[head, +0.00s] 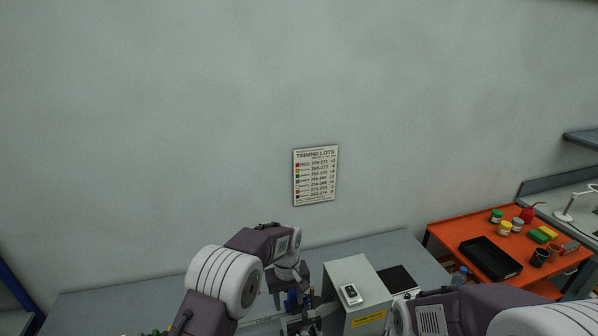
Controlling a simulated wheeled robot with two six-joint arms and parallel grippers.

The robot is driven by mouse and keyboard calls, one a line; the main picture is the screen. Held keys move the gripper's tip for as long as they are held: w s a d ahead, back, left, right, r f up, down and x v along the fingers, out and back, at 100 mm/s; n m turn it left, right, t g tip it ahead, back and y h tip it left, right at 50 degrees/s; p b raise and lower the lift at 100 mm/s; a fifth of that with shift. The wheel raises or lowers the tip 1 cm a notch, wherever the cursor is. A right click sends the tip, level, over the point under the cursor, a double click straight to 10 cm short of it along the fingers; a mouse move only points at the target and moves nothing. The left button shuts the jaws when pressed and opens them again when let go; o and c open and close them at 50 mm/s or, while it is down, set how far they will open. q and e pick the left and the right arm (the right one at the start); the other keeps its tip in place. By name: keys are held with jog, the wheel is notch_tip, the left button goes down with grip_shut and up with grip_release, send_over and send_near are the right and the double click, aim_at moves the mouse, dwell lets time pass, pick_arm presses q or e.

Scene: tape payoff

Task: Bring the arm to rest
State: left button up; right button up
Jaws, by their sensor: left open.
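My left arm comes in from the lower left, and its gripper (301,322) is over the grey bench (120,306), close to the left side of a pale grey box-shaped unit (347,276). The left gripper is open; its fingertips are small and partly cut off by the bottom edge. Something blue shows beside the gripper, too small to name. My right arm crosses the bottom right corner, and its gripper is out of the picture.
A small white device lies on the unit (351,293), with a black pad (397,279) to its right. An orange cart (452,235) at the right holds a black tray (490,259), jars and cups. A lot chart (316,176) hangs on the bare wall.

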pick_arm(q)
jog(key=s+a+f+n+t+b, duration=0.1)
jog(key=s+a+f+b, duration=0.2)
jog(key=a+b, duration=0.35)
jog(key=s+a+f+b, duration=0.25)
jog(key=a+b, duration=0.25)
jog(key=b, duration=0.3)
jog(key=s+a+f+m+b, duration=0.1)
jog(key=s+f, duration=0.3)
jog(key=s, duration=0.4)
jog(key=s+a+f+m+b, duration=0.2)
jog(key=s+f+m, duration=0.1)
jog(key=s, duration=0.5)
jog(key=shift+a+f, duration=0.2)
jog(key=shift+f, duration=0.6)
pick_arm(e)
notch_tip(320, 180, down, 19)
jog(key=w, duration=0.1)
pick_arm(q)
jog(key=shift+w, duration=0.1)
pick_arm(e)
jog(key=shift+w, duration=0.15)
